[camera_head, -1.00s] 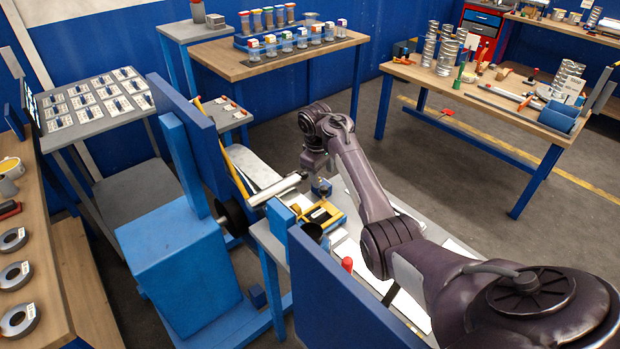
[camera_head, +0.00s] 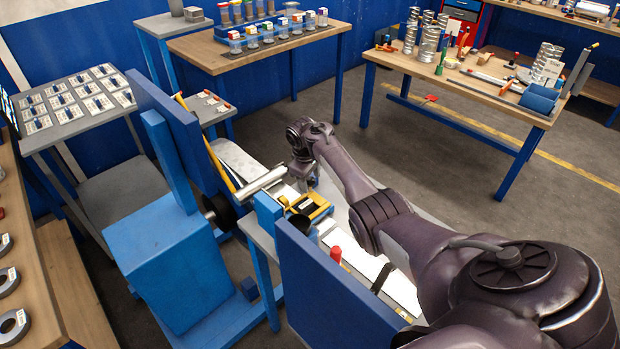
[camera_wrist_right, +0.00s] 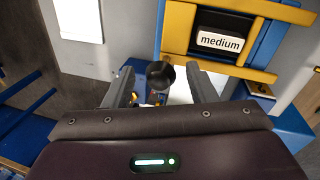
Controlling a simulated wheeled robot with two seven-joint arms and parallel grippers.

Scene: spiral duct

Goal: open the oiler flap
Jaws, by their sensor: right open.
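In the right wrist view a dark round knob (camera_wrist_right: 160,75) stands over a small blue part (camera_wrist_right: 152,70) with yellow bits; I cannot tell for sure whether this is the oiler and its flap. My right gripper (camera_wrist_right: 164,84) is open, with one finger on each side of the knob. No contact shows. In the head view my right gripper (camera_head: 304,180) is low over the bench, just behind the yellow-framed box (camera_head: 309,206), and covers most of what lies under it. My left gripper is not in view.
The yellow-framed box carries a "medium" label (camera_wrist_right: 220,41) close to the right finger. A light tube (camera_head: 263,180) lies left of my gripper. A blue panel (camera_head: 325,275) and a red-topped item (camera_head: 335,254) stand nearer. The aisle floor behind is clear.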

